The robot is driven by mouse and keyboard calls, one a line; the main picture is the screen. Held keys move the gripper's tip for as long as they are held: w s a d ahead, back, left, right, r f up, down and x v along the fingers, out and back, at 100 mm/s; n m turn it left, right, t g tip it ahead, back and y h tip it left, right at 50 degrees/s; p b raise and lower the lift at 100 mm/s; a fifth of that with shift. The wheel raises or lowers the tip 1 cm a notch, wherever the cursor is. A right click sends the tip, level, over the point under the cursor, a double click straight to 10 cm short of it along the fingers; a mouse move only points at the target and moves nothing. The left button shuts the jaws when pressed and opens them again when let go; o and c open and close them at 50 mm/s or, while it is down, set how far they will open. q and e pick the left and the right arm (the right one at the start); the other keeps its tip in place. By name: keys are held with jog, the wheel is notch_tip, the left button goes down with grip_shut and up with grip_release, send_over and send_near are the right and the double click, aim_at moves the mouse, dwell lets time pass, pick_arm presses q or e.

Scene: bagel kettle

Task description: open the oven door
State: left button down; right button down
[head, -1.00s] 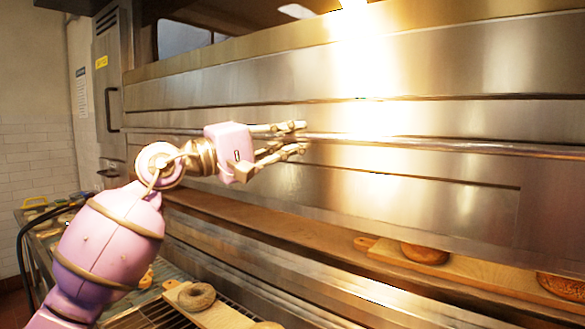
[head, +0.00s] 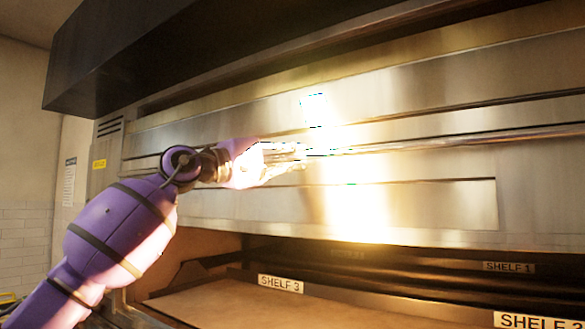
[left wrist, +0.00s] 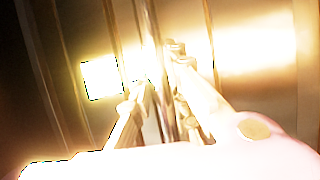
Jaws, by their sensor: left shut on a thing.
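The oven door (head: 440,205) is a wide steel panel across the head view, with a long horizontal handle bar (head: 460,137). Below the panel the oven's dark interior and shelves show through a wide opening. My left gripper (head: 298,155) reaches in from the left and is shut on the bar. In the left wrist view the bar (left wrist: 148,25) runs between the two fingers of the left gripper (left wrist: 160,72). Strong glare washes out the fingertips in both views. My right gripper is not in view.
Labels for shelf 3 (head: 281,284) and shelf 1 (head: 509,267) show inside the opening, above a flat tan surface (head: 225,303). A dark hood (head: 200,50) overhangs the oven at the top. A pale wall (head: 25,180) stands at the left.

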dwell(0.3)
pick_arm(q)
jog(key=c, duration=2)
grip_release()
jog(key=shift+o, duration=0.3)
jog(key=shift+s+a+f, duration=0.1)
jog(key=shift+a, duration=0.2)
jog(key=v, duration=1.1)
jog(key=shift+s+a, duration=0.15)
jog(key=shift+s, duration=0.05)
